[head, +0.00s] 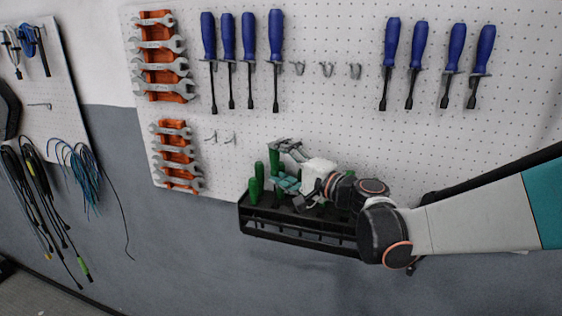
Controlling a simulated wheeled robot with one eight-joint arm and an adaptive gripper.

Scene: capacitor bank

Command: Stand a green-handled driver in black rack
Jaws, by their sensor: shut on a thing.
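The black rack (300,238) is fixed low on the pegboard, a long open shelf with slots. Two green-handled drivers stand upright at its left end, one driver (253,191) in front and another (260,172) just behind it. My gripper (277,165) is over the left part of the rack, shut on a green-handled driver (274,161) whose handle shows upright between the fingers. Its lower end is hidden, so I cannot tell whether it is in a slot. My gripper and wrist hide much of the rack's middle and right.
Blue-handled drivers (248,35) hang above in two groups, with empty hooks (326,70) between them. Wrenches sit on orange holders (160,55) at left. Cables (75,170) hang further left. The pegboard (330,115) just above my gripper is bare.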

